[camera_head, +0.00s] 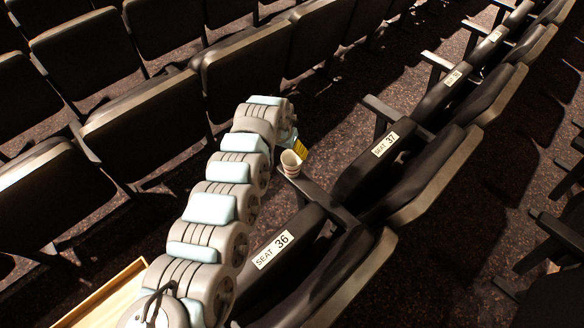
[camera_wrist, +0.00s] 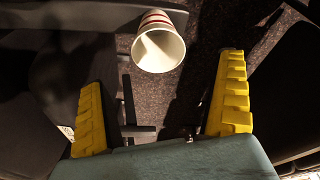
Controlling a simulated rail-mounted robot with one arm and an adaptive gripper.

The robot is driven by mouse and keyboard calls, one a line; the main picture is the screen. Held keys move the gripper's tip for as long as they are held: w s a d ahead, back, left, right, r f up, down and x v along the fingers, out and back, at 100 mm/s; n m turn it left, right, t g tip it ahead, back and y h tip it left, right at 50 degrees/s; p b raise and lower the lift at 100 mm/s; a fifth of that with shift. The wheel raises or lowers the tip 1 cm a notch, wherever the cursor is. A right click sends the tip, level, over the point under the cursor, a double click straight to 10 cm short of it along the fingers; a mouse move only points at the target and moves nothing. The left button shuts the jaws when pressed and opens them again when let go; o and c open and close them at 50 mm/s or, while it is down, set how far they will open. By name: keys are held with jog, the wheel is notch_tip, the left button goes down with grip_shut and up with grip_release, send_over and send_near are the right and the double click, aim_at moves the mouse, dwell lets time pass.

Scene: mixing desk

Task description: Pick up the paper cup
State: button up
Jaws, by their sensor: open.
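The paper cup (camera_head: 291,164) is white with red stripes. In the head view it stands upright on the armrest (camera_head: 312,187) beside seat 36. In the wrist view the cup (camera_wrist: 158,45) shows at the top, its open mouth towards the camera, ahead of my fingertips and between their lines. My gripper has two yellow ridged fingers spread wide apart (camera_wrist: 160,92), with nothing between them. In the head view my arm reaches up from the bottom, and one yellow finger (camera_head: 301,149) shows just behind the cup; the rest of the gripper is mostly hidden by my arm.
Folded dark seats with labels stand along a row, including seat 36 (camera_head: 273,250) and seat 37 (camera_head: 385,144). Another row of seats (camera_head: 145,125) is at the left. A wooden tray (camera_head: 98,297) lies at the bottom left. Speckled carpet is open between the rows.

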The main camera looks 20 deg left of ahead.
jog(key=b, duration=0.3)
send_near(292, 162)
jog(key=shift+s+d+f, duration=0.15)
jog(key=shift+s, duration=0.3)
jog(key=shift+s+d+f, duration=0.2)
jog(key=shift+s, duration=0.2)
jog(key=b+x, duration=0.3)
jog(key=shift+w+d, duration=0.15)
jog(key=shift+d, duration=0.1)
jog(key=shift+b+x, duration=1)
jog(key=c, duration=0.6)
jog(key=shift+c, duration=0.2)
